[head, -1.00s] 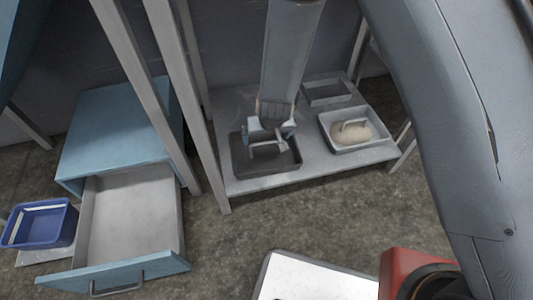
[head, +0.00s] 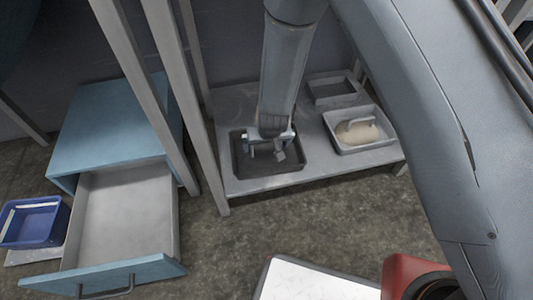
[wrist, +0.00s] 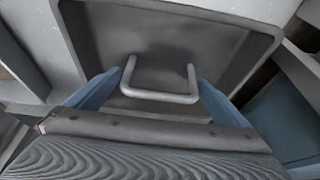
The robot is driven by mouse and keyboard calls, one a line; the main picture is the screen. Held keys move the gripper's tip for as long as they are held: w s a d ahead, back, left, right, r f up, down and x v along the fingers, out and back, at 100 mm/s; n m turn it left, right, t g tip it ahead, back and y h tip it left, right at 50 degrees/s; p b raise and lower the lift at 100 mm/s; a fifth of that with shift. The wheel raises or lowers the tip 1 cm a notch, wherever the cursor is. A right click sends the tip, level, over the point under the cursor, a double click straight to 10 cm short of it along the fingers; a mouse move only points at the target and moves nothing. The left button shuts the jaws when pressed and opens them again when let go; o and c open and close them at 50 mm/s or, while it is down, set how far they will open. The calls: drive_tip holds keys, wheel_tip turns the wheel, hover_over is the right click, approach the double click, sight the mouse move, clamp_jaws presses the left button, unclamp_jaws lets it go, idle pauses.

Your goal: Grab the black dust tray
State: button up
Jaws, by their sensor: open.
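The black dust tray (head: 262,170) sits on the left part of a grey shelf. It fills most of the wrist view (wrist: 165,30), where a pale U-shaped handle (wrist: 163,97) stands across it. My gripper (head: 270,152) is over the tray in the head view. In the wrist view its two blue fingers (wrist: 160,80) are apart, one on each side of the handle. The gripper is open and does not hold the handle. I cannot tell whether either finger touches the handle. My gripper hides the handle and part of the tray in the head view.
A grey tray (head: 334,136) with a beige object and a handle stands to the right on the shelf (head: 240,101). A smaller grey tray (head: 329,85) is behind it. Upright posts (head: 170,70) stand left of the shelf. A blue drawer unit (head: 115,115) has its drawer open.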

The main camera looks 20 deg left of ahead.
drive_tip(key=shift+c, duration=0.3)
drive_tip(key=c, duration=1.1)
drive_tip(key=shift+o, duration=0.2)
drive_tip(key=shift+r, duration=0.2)
